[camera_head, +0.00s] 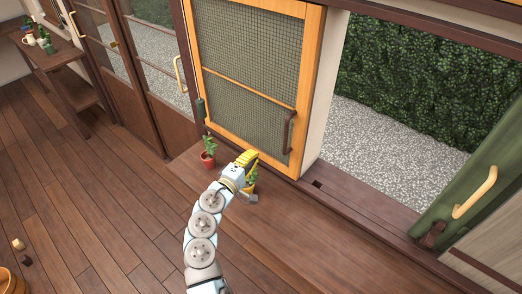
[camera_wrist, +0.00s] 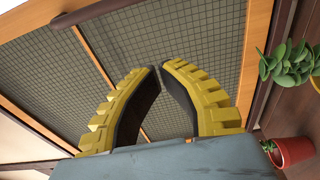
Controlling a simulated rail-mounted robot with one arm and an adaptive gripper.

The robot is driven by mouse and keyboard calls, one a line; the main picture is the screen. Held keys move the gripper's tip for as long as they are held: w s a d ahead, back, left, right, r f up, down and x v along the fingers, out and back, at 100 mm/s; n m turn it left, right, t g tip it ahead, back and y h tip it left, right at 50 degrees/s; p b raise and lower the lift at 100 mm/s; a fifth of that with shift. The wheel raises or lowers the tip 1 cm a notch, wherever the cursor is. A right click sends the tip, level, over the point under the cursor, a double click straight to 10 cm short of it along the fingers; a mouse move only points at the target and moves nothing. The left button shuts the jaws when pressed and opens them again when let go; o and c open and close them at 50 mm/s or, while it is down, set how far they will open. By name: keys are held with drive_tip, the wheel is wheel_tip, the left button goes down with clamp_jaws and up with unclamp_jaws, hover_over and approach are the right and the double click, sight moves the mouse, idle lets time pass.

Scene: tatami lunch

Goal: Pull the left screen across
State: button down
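The left screen is a grey mesh panel in an orange wooden frame (camera_head: 309,80), upright beside an opening onto gravel. Its dark curved handle (camera_head: 289,132) is on the right part of the frame. My gripper (camera_head: 247,158) is low in front of the screen, to the left of and below the handle, and apart from it. In the wrist view, the yellow fingers (camera_wrist: 158,68) point at the mesh (camera_wrist: 200,40), with a narrow gap between their tips and nothing held. The handle shows as a dark bar (camera_wrist: 90,13) at the top there.
A red-potted plant (camera_head: 208,160) stands on the wooden ledge left of my gripper; it also shows in the wrist view (camera_wrist: 294,152). Another plant (camera_head: 250,181) is partly hidden behind my gripper. A green panel (camera_head: 440,210) with a yellow handle stands at right. The ledge's right part is clear.

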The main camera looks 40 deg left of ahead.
sight(275, 133)
drive_tip(key=shift+b+x, duration=0.5)
drive_tip(key=shift+x, duration=4.45)
drive_tip(key=shift+s+d+p, duration=0.15)
drive_tip(key=shift+d+p, duration=0.3)
drive_tip(key=shift+d, duration=0.6)
drive_tip(key=shift+s+d+p, duration=0.15)
drive_tip(key=shift+d+p, duration=0.25)
drive_tip(key=shift+d, duration=0.65)
